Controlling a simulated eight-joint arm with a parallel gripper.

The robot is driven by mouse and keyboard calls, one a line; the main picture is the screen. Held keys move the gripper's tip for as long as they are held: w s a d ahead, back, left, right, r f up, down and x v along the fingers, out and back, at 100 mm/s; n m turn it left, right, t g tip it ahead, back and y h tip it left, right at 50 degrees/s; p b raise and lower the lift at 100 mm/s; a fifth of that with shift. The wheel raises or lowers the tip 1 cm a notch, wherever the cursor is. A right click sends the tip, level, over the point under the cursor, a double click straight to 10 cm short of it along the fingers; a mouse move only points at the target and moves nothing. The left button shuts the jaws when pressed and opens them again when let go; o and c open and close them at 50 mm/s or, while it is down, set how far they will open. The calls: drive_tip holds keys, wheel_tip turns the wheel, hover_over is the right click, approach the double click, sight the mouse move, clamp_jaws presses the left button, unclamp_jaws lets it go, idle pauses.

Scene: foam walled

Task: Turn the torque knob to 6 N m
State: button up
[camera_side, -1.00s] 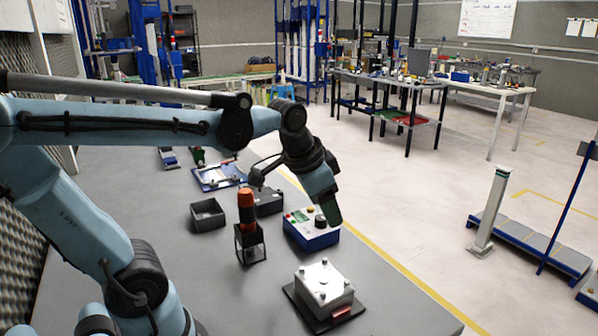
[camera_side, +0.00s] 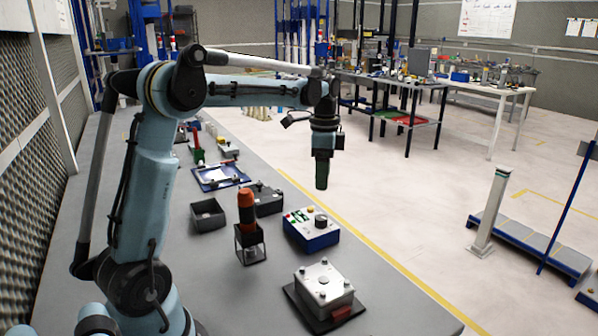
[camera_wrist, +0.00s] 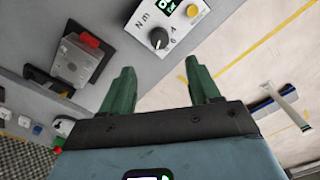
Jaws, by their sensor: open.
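The torque knob is a black round knob (camera_side: 321,220) on the white sloped panel of a blue control box (camera_side: 318,243). In the wrist view the knob (camera_wrist: 159,38) sits ahead of the fingertips, beside "N m" lettering and a lit green display (camera_wrist: 165,5) cut off by the top edge. I cannot read the knob's setting. My gripper (camera_side: 321,186) points down above the box and is apart from the knob. In the wrist view my gripper (camera_wrist: 160,68) has its two green fingers spread wide with nothing between them.
An orange-handled tool (camera_side: 246,200) stands in a black frame left of the box. A grey bolted case (camera_side: 325,282) sits on a dark mat in front. An open dark bin (camera_side: 207,215) and a dark box (camera_side: 266,201) are nearby. Bare tabletop lies at front left.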

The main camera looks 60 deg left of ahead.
sight(321, 217)
wheel_tip(321, 217, down, 11)
idle(0.5)
drive_tip(key=c, duration=1)
drive_tip(key=shift+c, duration=0.2)
